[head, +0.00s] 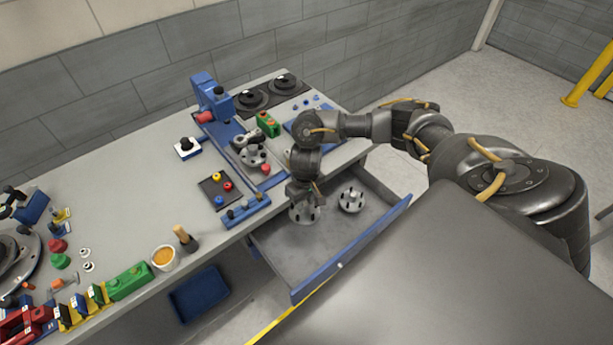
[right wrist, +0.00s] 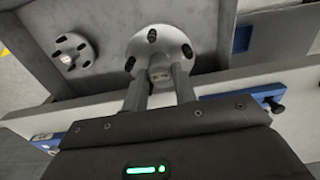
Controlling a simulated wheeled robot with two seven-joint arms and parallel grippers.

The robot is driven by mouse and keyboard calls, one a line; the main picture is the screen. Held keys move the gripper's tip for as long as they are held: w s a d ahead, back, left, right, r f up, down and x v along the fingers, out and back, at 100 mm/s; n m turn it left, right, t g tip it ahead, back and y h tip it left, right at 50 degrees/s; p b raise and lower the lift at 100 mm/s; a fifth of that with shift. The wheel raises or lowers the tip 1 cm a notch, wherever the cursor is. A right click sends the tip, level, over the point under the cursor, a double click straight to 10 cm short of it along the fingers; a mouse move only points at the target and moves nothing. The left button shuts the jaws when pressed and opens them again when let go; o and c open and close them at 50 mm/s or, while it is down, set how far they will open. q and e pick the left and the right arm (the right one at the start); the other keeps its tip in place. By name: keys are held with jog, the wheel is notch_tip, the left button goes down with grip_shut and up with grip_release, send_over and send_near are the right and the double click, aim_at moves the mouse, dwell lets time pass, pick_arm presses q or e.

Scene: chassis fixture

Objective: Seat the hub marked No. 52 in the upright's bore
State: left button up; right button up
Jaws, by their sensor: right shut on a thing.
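My right gripper (head: 302,190) reaches down into the open drawer and is shut on a grey hub (head: 304,214). No number is legible on either hub. My left gripper is not in view.
The drawer (head: 285,258) is open, with walls around the held hub. Another grey flanged part (head: 254,156) sits on the bench fixture. A blue rack (head: 246,210) is at the bench edge near the drawer. Dark round parts (head: 250,99) stand behind.

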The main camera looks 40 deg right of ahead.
aim_at(305, 218)
jog(key=r, duration=0.3)
jog(key=shift+s+r, duration=0.3)
jog(key=shift+s, duration=0.05)
jog(key=shift+s+a+n+b, duration=0.5)
jog(key=shift+s+a+n, duration=0.2)
jog(key=shift+a+n, duration=0.2)
jog(key=s+a+f+n+b, duration=0.2)
jog(key=a+f+n+b, duration=0.6)
jog(key=b, duration=0.5)
jog(key=shift+s+a+f+n, duration=0.15)
jog(key=shift+a+f+n, duration=0.25)
jog(key=shift+a+n, duration=0.35)
jog(key=shift+a, duration=0.15)
